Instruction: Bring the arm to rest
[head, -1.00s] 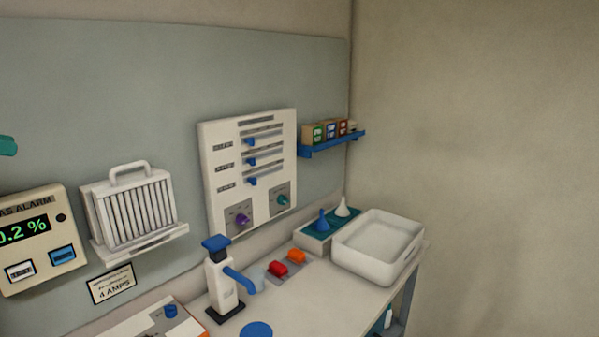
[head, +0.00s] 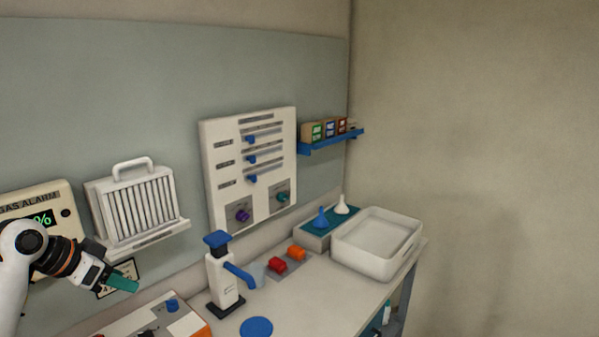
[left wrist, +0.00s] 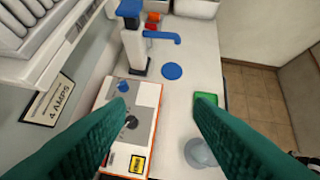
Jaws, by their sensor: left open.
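My left gripper (head: 122,283) shows at the lower left of the head view, in front of the wall below the gas alarm. In the left wrist view its two green fingers (left wrist: 158,112) are wide apart with nothing between them. Beyond them lies the bench top (left wrist: 185,95), with an orange-edged white device (left wrist: 145,95) carrying a black knob and a blue knob. The fingers appear above the bench and apart from it. My right gripper is in neither view.
A white pump dispenser (head: 222,280) with a blue spout stands on the bench, near a blue disc (head: 257,327). A white basin (head: 365,262) sits at the far right end. A filter unit (head: 130,210) and a slider panel (head: 215,150) are on the wall.

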